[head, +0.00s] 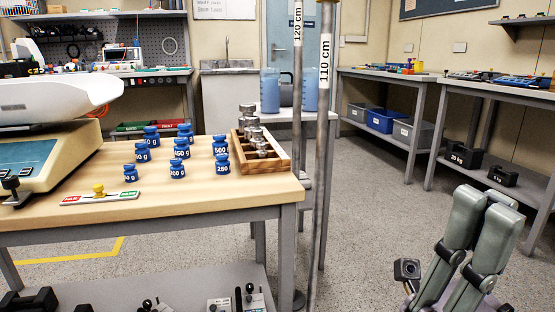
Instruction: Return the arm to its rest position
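My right gripper (487,205) shows at the lower right, over the bare floor and apart from the tables. Its two grey-green fingers point up and lie side by side against each other. It looks shut, and I see nothing held between the fingers. The rest of my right arm is mostly cut off by the bottom edge. My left gripper is not in view.
A wooden-topped table (235,191) at the left holds a scale (40,150), several blue weights (178,168) and a wooden weight box (277,163). Upright poles (323,120) stand beside it. Benches (425,82) line the right wall. Open floor (385,210) lies between.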

